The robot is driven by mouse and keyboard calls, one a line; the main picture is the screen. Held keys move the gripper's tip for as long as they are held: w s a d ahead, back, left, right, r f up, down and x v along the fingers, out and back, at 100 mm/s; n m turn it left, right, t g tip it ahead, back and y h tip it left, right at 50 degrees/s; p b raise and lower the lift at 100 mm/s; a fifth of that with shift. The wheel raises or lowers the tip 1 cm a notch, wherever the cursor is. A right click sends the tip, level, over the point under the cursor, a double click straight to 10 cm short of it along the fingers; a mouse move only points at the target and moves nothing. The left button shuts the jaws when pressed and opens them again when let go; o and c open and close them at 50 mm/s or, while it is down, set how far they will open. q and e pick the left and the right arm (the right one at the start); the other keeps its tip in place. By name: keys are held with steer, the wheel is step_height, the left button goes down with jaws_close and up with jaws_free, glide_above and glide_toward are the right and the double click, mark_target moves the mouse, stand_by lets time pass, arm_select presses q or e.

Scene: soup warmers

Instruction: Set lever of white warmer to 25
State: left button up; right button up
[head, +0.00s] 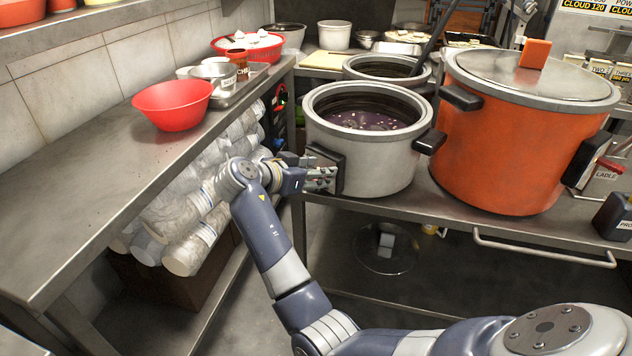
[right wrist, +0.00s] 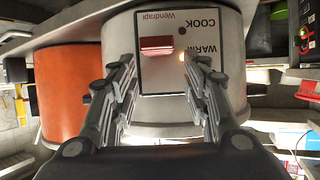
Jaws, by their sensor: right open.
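The white warmer (head: 388,165) stands on the steel table in the head view, open on top with dark purple soup inside. Its control panel (right wrist: 165,80) fills the upper middle of the right wrist view, upside down, with the words COOK and WARM. The red lever (right wrist: 157,46) sits on this panel. The light beside WARM glows orange; the one by COOK is dark. My right gripper (head: 318,180) is at the warmer's left side. Its open fingers (right wrist: 160,78) are on either side of the panel, with nothing between them. The lever is hidden in the head view. My left gripper is not in view.
An orange warmer (head: 500,150) with a steel lid stands right of the white one. Another grey pot (head: 385,68) stands behind. A steel counter (head: 90,170) with a red bowl (head: 172,105) runs along the left; wrapped rolls (head: 190,245) lie below it.

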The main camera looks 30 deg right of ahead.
step_height(320, 180, up, 7)
steer(key=shift+f, duration=0.15)
steer(key=shift+f, duration=0.1)
stand_by(0.5)
